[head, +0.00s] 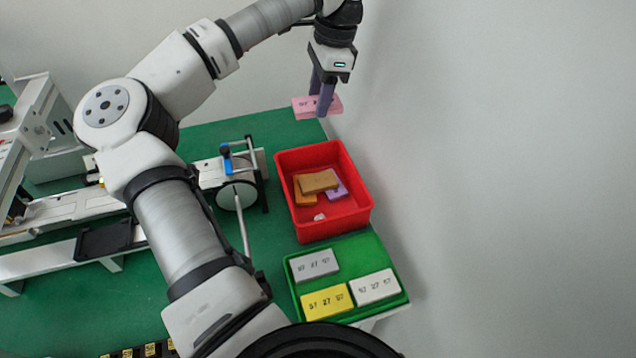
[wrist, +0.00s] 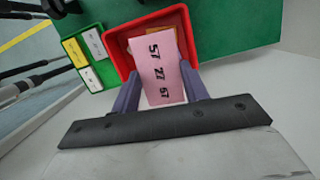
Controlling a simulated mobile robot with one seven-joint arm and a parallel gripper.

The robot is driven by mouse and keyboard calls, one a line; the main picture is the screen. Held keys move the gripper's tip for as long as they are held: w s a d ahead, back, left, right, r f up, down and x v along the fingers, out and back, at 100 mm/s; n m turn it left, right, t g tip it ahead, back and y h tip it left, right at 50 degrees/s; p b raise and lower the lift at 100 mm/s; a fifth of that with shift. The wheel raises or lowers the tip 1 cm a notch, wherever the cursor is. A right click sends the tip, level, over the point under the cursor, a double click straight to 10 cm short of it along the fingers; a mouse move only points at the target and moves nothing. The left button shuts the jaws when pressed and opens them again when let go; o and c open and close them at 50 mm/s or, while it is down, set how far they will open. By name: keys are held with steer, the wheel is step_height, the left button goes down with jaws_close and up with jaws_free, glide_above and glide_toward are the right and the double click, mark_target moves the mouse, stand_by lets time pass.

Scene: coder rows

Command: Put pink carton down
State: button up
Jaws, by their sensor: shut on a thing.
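The pink carton (head: 303,107) is held up in the air by my gripper (head: 322,100), beyond the far edge of the red bin in the head view. In the wrist view the pink carton (wrist: 163,68) lies between the two purple fingers of my gripper (wrist: 162,85), with printed digits facing the camera. My gripper is shut on it. The red bin (head: 334,226) holds an orange carton (head: 305,196), a brown carton (head: 319,181) and a purple carton (head: 337,186). In the wrist view the carton hides much of the red bin (wrist: 122,37).
A green tray (head: 345,247) in front of the red bin holds a grey carton (head: 314,265), a yellow carton (head: 327,301) and a white carton (head: 376,287). A coder machine (head: 236,193) stands left of the bin. A plain wall (head: 500,180) is close on the right.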

steer(key=shift+w+f+n, duration=0.1)
steer(key=shift+f+n, duration=0.05)
steer(key=shift+n, duration=0.25)
steer(key=shift+f, duration=0.4)
steer(key=p, duration=0.5)
glide_toward(316, 181)
steer(key=f, duration=0.2)
steer(key=a+f, duration=0.1)
steer(key=f, duration=0.2)
steer(key=shift+f, duration=0.15)
steer(key=shift+f+b, duration=0.45)
steer(key=shift+f, duration=0.1)
steer(key=o, duration=0.7)
